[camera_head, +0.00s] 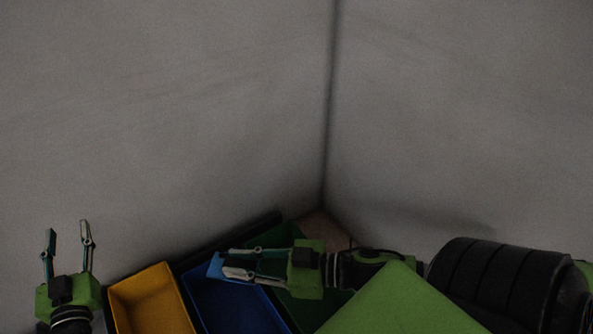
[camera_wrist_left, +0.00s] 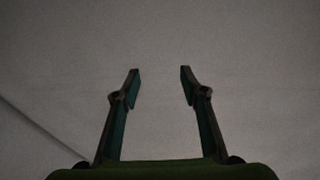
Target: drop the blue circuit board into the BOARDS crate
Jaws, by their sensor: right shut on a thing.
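My right gripper (camera_head: 226,264) reaches in from the right and is shut on the blue circuit board (camera_head: 214,266). Only a small light-blue part of the board shows at the fingertips; the fingers hide the rest. The board is over the upper end of a dark blue crate (camera_head: 232,310); I cannot tell how high above it. No lettering is readable, so I cannot tell which crate is BOARDS. My left gripper (camera_head: 68,231) is open and empty, pointing up at the far left. In the left wrist view its two fingers (camera_wrist_left: 160,76) stand apart with only grey wall between them.
A yellow crate (camera_head: 150,298) stands left of the blue crate, beside my left gripper. A dark green crate (camera_head: 283,238) is right of the blue one, partly behind my right gripper. Grey walls (camera_head: 180,120) meet in a corner behind the crates.

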